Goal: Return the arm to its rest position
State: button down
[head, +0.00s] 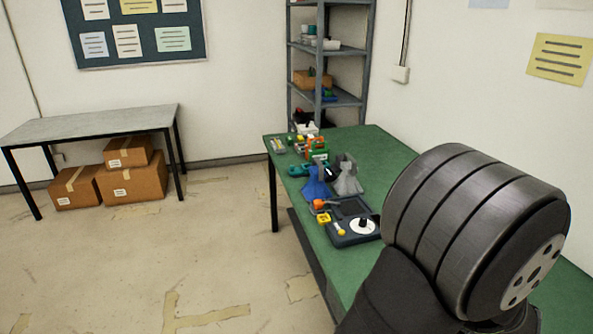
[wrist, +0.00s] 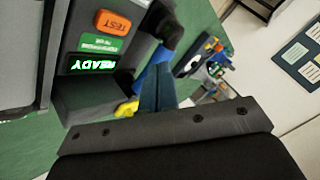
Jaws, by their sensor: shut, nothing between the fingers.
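My gripper (wrist: 157,72) shows in the wrist view as narrow blue-grey fingers beyond a dark bar with screws. The fingers are together with nothing held between them. They point over the green table (wrist: 207,20), beside a dark device with a lit green READY display (wrist: 92,65) and an orange TEST button (wrist: 112,22). I cannot tell how far the fingertips are from the things behind them. In the head view my arm's thick dark joint fills the lower right, and my gripper is not visible there.
On the green table (head: 375,147) in the head view stand a blue stand (head: 315,187), a grey stand (head: 347,177) and a dark tray with a white disc (head: 363,227). Several small parts lie at the far end. A shelf rack (head: 345,98) stands behind. Open floor lies left.

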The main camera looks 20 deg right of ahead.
notch_tip(320, 180, up, 2)
jog(key=shift+r, duration=0.1)
dwell(0.5)
